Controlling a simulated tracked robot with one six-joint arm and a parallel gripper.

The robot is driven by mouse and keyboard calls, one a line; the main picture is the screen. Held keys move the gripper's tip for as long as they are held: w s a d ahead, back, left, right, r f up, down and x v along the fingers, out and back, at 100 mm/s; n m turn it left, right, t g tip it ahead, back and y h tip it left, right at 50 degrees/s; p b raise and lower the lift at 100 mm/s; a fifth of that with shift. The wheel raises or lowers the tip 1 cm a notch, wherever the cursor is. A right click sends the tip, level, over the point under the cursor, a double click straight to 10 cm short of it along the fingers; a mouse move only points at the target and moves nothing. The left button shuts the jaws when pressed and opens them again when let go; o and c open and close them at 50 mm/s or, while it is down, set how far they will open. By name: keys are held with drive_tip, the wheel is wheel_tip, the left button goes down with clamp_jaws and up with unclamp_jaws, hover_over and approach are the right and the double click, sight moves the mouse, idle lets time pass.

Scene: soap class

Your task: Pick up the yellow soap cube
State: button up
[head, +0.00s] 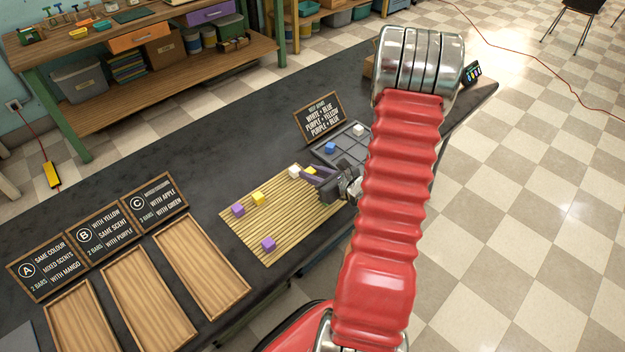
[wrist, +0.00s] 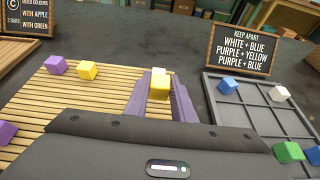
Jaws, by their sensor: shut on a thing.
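A yellow soap cube (wrist: 158,87) sits between the purple fingers of my gripper (wrist: 160,95), which is shut on it. In the head view, this cube (head: 310,170) shows only partly between the fingers, over the right part of the slatted bamboo mat (head: 284,217). I cannot tell whether it touches the mat. A white cube (wrist: 158,71) is just behind it, partly hidden in the wrist view. A second yellow cube (head: 258,198) rests on the mat to the left, beside a purple cube (head: 238,210).
Another purple cube (head: 268,244) lies near the mat's front edge. A grey divided tray (wrist: 237,109) with blue, white and green cubes stands right of the mat. A "keep apart" sign (wrist: 241,51) stands behind. Wooden trays (head: 202,265) with signs are at the left.

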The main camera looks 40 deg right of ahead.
sight(312, 172)
drive_tip(key=shift+r, duration=2.5)
